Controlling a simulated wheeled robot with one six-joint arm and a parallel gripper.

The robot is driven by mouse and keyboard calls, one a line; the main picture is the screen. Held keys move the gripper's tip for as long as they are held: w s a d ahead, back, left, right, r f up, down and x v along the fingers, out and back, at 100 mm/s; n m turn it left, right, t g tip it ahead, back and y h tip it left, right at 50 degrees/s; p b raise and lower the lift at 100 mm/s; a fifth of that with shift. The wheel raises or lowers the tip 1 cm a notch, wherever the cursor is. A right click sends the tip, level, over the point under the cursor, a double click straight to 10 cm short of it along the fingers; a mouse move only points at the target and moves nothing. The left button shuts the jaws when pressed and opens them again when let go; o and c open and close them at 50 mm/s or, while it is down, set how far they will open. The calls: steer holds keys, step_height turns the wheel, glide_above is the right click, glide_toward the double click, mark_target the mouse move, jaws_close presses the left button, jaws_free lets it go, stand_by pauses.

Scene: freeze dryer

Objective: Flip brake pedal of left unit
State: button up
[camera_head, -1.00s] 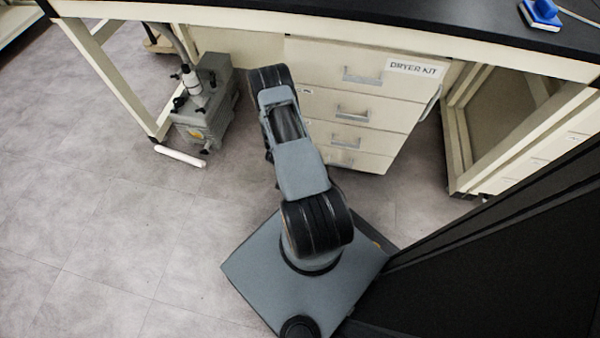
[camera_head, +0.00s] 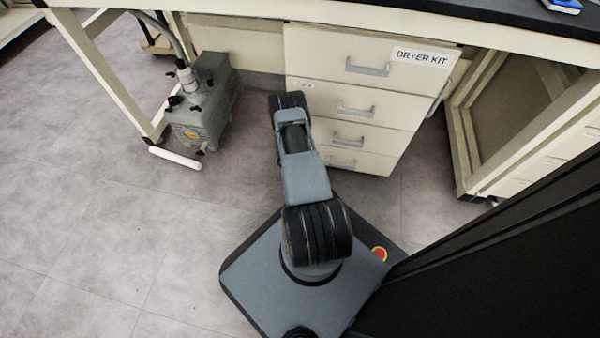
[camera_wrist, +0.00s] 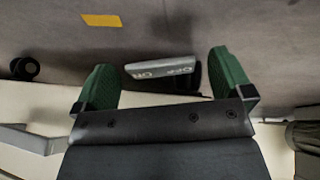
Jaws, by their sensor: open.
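A grey brake pedal (camera_wrist: 165,68) with OFF and ON lettering, seen upside down, sticks out low near the floor in the wrist view. My gripper (camera_wrist: 161,60) is open, with one green finger on each side of the pedal. I see nothing held, and cannot tell whether the fingers touch the pedal. The cream drawer unit (camera_head: 340,95) labelled DRYER KIT stands under the bench in the head view. In that view my arm hides its lower left part, and the gripper and pedal do not show.
A grey pump (camera_head: 205,105) stands on the floor left of the drawer unit, with a white tube (camera_head: 175,158) in front. A drawer handle (camera_wrist: 35,140) shows near the gripper. A dark wheel (camera_wrist: 25,68) lies further left. Open floor (camera_head: 90,220) is at left.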

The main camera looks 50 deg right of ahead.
steer(key=shift+c, duration=0.3)
steer(key=c, duration=0.9)
steer(key=shift+o, duration=0.2)
steer(key=shift+s+d+r+t+y+p, duration=0.1)
steer(key=shift+d+t+y+p, duration=0.15)
steer(key=shift+t+y+p, duration=0.35)
steer(key=shift+s+d+m+t+y, duration=0.15)
steer(key=shift+m+t+y, duration=0.1)
steer(key=shift+t, duration=0.35)
steer(key=shift+s+d+m+t+y, duration=0.1)
steer(key=shift+m+t+y, duration=0.15)
steer(key=shift+t, duration=0.35)
steer(key=shift+a, duration=0.1)
steer(key=o, duration=0.7)
steer(key=shift+s, duration=0.1)
steer(key=shift+o, duration=1.1)
steer(key=shift+a, duration=0.15)
